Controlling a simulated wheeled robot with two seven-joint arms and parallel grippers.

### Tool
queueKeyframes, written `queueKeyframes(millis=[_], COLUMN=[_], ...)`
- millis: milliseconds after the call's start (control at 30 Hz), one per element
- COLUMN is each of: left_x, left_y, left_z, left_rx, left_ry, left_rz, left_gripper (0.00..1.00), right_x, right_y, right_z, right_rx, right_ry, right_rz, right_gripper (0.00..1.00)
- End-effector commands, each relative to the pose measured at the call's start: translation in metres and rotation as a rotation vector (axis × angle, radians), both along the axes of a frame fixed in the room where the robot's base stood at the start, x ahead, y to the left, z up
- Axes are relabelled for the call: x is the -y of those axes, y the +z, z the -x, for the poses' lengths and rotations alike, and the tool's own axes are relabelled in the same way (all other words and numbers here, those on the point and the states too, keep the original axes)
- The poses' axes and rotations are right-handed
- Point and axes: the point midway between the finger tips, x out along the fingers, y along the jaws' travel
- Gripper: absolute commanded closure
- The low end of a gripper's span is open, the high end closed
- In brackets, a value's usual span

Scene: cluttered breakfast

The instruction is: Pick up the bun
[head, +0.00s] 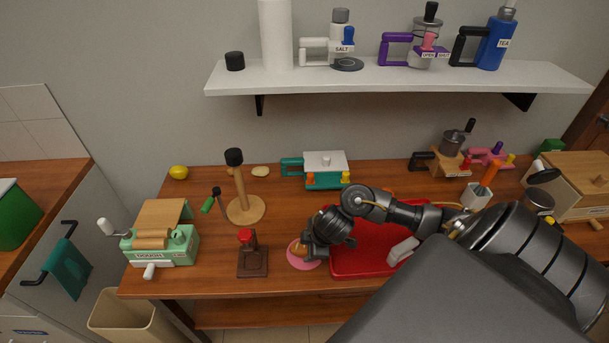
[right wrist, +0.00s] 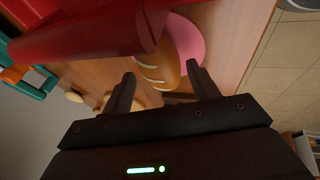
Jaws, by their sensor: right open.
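The bun (head: 298,249) is brown and sits on a round pink plate (head: 299,264) near the middle front of the table. In the right wrist view the bun (right wrist: 165,62) has pale stripes, and the pink plate (right wrist: 193,42) shows beside it. My right gripper (head: 308,251) is at the right side of the plate and partly hides the bun in the head view. In the right wrist view its two fingers (right wrist: 158,77) are apart, with the bun just beyond and between the tips. Whether they touch it I cannot tell. My left gripper is out of view.
A red tray (head: 345,270) lies right of the plate, under my right arm. A brown stand with a red knob (head: 252,262) is left of it. A wooden post (head: 241,200) stands behind. A green dough machine (head: 160,244) is at the left. Bare table lies behind the plate.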

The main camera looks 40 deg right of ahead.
Motion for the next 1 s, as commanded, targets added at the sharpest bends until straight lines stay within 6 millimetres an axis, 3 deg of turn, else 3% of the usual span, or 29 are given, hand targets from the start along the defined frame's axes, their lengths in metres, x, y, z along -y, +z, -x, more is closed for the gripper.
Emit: queueKeyframes(millis=[100,400,700,1000], left_x=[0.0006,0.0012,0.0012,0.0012], left_y=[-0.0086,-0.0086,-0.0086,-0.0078], left_z=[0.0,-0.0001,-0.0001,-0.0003], left_rx=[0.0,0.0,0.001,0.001], left_ry=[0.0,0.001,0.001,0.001], left_rz=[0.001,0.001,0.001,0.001], left_gripper=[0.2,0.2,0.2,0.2], right_x=[-0.0007,-0.0008,-0.0009,-0.0008], right_y=[-0.0157,-0.0185,-0.0185,-0.0169], right_z=[-0.006,-0.0085,-0.0084,-0.0086], right_rx=[0.0,0.001,0.001,0.001], right_ry=[-0.001,0.001,0.001,0.001], right_rz=[0.0,0.001,0.001,0.001], right_gripper=[0.41,0.41,0.74,0.74])
